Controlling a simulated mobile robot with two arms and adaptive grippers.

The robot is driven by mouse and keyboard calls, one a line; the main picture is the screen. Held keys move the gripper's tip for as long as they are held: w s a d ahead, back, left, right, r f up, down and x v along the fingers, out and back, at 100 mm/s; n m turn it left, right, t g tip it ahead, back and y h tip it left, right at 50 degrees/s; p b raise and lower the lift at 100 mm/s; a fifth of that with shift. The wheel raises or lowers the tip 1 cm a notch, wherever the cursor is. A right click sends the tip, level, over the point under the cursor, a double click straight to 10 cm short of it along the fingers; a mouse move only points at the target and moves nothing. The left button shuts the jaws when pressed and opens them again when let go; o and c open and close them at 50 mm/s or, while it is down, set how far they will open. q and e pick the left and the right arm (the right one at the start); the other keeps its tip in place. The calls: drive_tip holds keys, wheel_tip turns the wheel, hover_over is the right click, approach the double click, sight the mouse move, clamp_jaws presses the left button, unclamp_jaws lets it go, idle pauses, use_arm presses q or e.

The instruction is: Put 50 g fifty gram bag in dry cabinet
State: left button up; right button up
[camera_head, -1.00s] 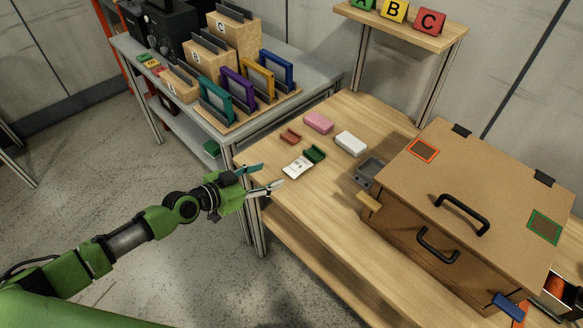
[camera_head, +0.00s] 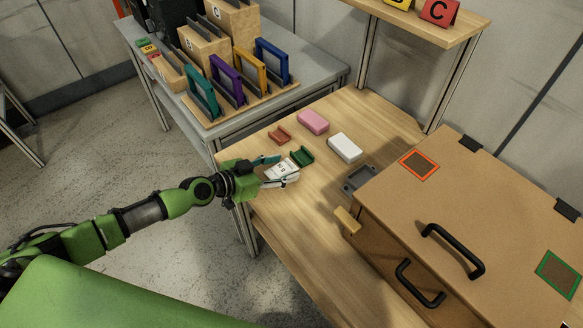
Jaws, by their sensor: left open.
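A small white bag with dark print (camera_head: 283,168) lies on the wooden table near its left edge. I take it for the fifty gram bag, but the print is too small to read. My left gripper (camera_head: 276,171) is open, with its two fingers on either side of the bag. I cannot tell whether they touch it. A large brown box with black handles (camera_head: 455,215) stands on the right of the table; its lid and front are shut. Whether it is the dry cabinet I cannot tell. My right gripper is not in view.
Beside the bag are a green holder (camera_head: 302,156), a red holder (camera_head: 279,135), a pink block (camera_head: 313,121) and a white block (camera_head: 345,147). A grey tray (camera_head: 360,179) sits by the box. A grey table (camera_head: 325,75) with coloured frames stands behind.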

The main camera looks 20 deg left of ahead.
use_arm(q)
drive_tip(key=shift+s+a, duration=0.15)
drive_tip(key=shift+s+a+r, duration=0.15)
drive_tip(key=shift+a, duration=0.05)
drive_tip(key=shift+s, duration=0.1)
drive_tip(key=c, duration=0.6)
drive_tip(key=shift+d, duration=0.1)
drive_tip(key=c, duration=0.4)
drive_tip(key=shift+c, duration=0.3)
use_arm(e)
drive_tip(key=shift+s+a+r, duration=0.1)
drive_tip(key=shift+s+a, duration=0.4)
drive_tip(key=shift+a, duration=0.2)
